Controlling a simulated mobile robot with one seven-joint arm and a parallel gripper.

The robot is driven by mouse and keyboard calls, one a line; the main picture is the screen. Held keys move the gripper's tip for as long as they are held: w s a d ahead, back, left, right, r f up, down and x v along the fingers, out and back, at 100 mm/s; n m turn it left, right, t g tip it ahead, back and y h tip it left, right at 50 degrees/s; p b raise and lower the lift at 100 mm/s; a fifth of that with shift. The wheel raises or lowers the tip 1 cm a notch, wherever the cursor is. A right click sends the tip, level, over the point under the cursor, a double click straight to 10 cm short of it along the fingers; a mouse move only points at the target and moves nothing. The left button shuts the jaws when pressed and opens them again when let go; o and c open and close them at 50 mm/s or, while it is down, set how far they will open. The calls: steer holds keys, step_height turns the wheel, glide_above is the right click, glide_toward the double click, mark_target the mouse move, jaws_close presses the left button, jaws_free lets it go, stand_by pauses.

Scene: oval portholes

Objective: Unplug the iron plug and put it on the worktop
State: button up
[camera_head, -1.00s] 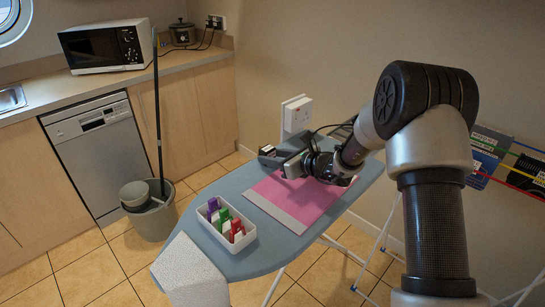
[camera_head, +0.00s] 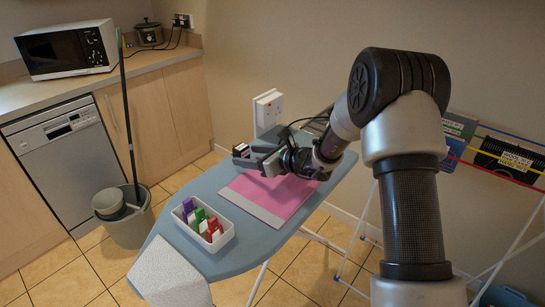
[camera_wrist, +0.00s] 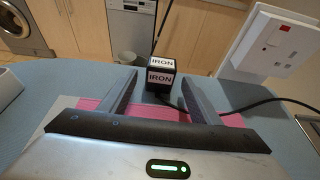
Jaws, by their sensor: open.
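The iron plug (camera_wrist: 160,76) is a black block with white IRON labels, just beyond and between my fingertips in the wrist view. In the head view the plug (camera_head: 241,150) is at the ironing board's far left edge; it appears to rest there, apart from the wall socket. A black cable runs from it to the right. My gripper (camera_wrist: 160,88) is open; I cannot tell whether a finger touches the plug. In the head view my gripper (camera_head: 262,159) is low over the board. The worktop (camera_head: 150,68) is the kitchen counter at the back left.
The white wall socket (camera_head: 268,111) is behind the board. The ironing board (camera_head: 215,258) carries a pink cloth (camera_head: 270,194) and a white tray (camera_head: 190,227) of coloured items. A microwave (camera_head: 68,50) and a cooker (camera_head: 149,34) stand on the counter. A bucket with a pole (camera_head: 128,225) is on the floor.

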steer(key=p+v, duration=0.1)
steer(key=v, duration=1.4)
steer(key=shift+d+r, duration=0.1)
steer(key=shift+s+r, duration=0.2)
steer(key=shift+s, duration=0.1)
steer(key=s+a+r+n+g+h, duration=0.1)
steer(key=s+a+r+n+g, duration=0.2)
steer(key=s+n, duration=0.45)
steer(key=s+r+n+g+h, duration=0.1)
steer(key=s+r+n+g, duration=0.2)
steer(key=s+r+n, duration=0.45)
steer(key=s+d+r+n+t+h, duration=0.2)
steer(key=s+d+n+t+h, duration=0.1)
steer(key=s+d+n+h, duration=0.85)
step_height(320, 180, up, 15)
steer(key=s+d+y+p, duration=0.2)
steer(key=p, duration=1.3)
steer(key=shift+s+r+m, duration=0.2)
steer(key=shift+s+m, duration=0.2)
steer(key=shift+m, duration=0.05)
steer(key=shift+y, duration=0.25)
